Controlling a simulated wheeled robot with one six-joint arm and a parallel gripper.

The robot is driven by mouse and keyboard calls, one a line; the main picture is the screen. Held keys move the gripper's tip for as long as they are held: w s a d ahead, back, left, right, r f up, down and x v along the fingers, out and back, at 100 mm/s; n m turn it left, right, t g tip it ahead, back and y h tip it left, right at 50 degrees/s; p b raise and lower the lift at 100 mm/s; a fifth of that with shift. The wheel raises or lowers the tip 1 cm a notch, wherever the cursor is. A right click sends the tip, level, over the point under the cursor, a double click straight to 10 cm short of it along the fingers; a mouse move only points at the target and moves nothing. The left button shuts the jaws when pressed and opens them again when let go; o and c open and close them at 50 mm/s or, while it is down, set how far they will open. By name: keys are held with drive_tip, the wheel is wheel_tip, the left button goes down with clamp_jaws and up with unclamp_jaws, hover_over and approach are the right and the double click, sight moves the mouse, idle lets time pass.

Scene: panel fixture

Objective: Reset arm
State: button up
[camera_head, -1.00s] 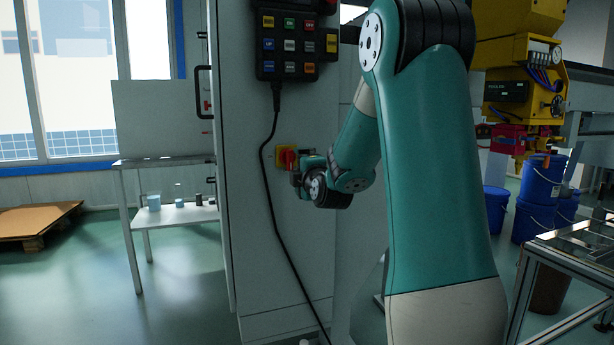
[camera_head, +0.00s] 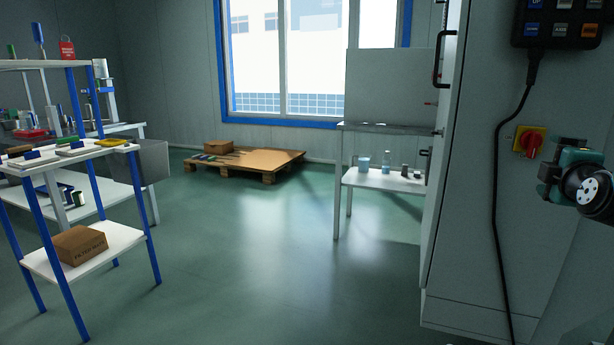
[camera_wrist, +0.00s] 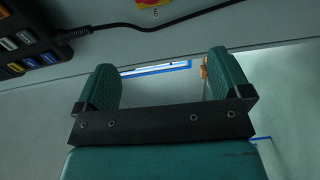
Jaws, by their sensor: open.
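My gripper (camera_wrist: 162,78) is open, with its two green fingers apart and nothing between them in the wrist view. In the head view, my gripper (camera_head: 556,182) is at the right edge, in front of the grey cabinet and just below and right of the red rotary switch on its yellow plate (camera_head: 530,142). I cannot tell whether it touches the cabinet. Part of the yellow plate (camera_wrist: 157,3) shows at the top of the wrist view. The black button pendant (camera_head: 562,22) is above the switch, with its cable hanging down the cabinet. Most of my arm is out of view.
A white side table (camera_head: 385,181) with small containers stands left of the cabinet (camera_head: 470,220). A wooden pallet (camera_head: 270,160) lies by the window. A blue-legged shelf (camera_head: 95,262) with a cardboard box (camera_head: 80,245) stands at left. The middle floor is clear.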

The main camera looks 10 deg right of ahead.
drive_tip(key=a+f+m+g+y, duration=0.15)
drive_tip(key=a+y, duration=0.25)
drive_tip(key=a, duration=0.5)
drive_tip(key=a+f+g+y, duration=0.2)
drive_tip(key=a+f+y, duration=0.15)
drive_tip(key=a, duration=0.55)
drive_tip(key=a+f+m+g+y, duration=0.15)
drive_tip(key=a+y, duration=0.25)
drive_tip(key=a, duration=0.6)
drive_tip(key=s+a+f+m+g+y, duration=0.15)
drive_tip(key=s+a+g, duration=0.45)
drive_tip(key=s, duration=0.6)
drive_tip(key=s+a+f+g, duration=0.2)
drive_tip(key=s+a+g, duration=0.3)
drive_tip(key=s+a, duration=0.45)
wheel_tip(320, 180, up, 27)
drive_tip(key=d+p, duration=0.2)
drive_tip(key=p, duration=2.4)
drive_tip(key=shift+s+t+p, duration=0.3)
drive_tip(key=shift+s+p, duration=0.1)
drive_tip(key=shift+f, duration=0.1)
